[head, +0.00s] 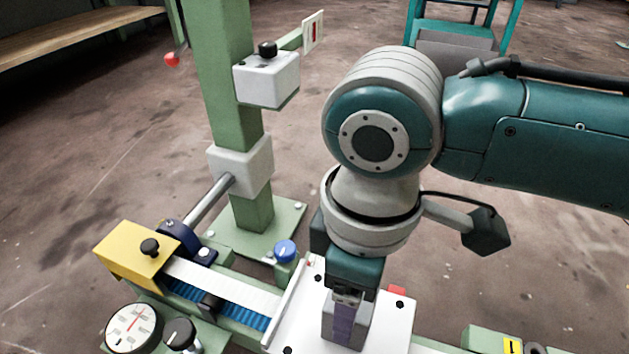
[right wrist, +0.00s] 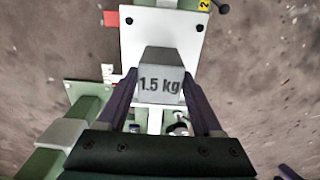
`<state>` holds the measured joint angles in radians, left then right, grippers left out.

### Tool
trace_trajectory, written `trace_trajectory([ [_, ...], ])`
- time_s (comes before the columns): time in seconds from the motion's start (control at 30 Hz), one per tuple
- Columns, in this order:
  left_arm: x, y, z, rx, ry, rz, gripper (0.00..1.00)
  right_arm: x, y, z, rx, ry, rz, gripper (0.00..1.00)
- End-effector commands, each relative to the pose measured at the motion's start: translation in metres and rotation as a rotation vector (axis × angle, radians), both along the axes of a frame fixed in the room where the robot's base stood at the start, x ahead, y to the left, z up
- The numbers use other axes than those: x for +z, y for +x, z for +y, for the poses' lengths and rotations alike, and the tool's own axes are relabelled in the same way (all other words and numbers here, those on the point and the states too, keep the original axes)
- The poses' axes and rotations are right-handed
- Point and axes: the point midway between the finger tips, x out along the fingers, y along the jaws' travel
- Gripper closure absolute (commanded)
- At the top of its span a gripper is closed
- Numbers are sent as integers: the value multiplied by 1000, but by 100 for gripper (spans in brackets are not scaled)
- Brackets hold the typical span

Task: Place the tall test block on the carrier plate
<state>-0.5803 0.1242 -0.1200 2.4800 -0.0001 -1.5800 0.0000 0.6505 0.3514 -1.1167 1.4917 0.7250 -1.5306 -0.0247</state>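The tall test block (head: 359,327) is a grey block, seen over the white carrier plate (head: 396,316) in the head view. In the right wrist view the block (right wrist: 160,83) shows a face marked "1.5 kg". My right gripper (head: 343,326) points down at it, and its purple fingers lie along two opposite sides. In the right wrist view the fingertips of the gripper (right wrist: 160,72) appear to press against the block. The plate (right wrist: 150,22) extends beyond it there. The block's base is partly hidden, so I cannot tell whether it touches the plate. My left gripper is not in view.
A green post (head: 228,120) carrying a grey box (head: 266,80) stands behind the plate. Left of the plate are a yellow block (head: 137,255), a blue-and-white slide (head: 222,288), a dial gauge (head: 131,328) and a blue knob (head: 285,250).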

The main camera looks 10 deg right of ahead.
Motion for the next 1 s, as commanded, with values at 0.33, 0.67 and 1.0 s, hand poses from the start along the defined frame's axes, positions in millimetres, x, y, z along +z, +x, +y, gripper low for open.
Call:
trace_trajectory([
  [0.33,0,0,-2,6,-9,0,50,0,0,0,0,-1,1,8],
  [0.67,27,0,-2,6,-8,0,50,36,0,0,1,2,-1,8],
  [1.0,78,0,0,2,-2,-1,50,108,0,0,0,0,0,8],
])
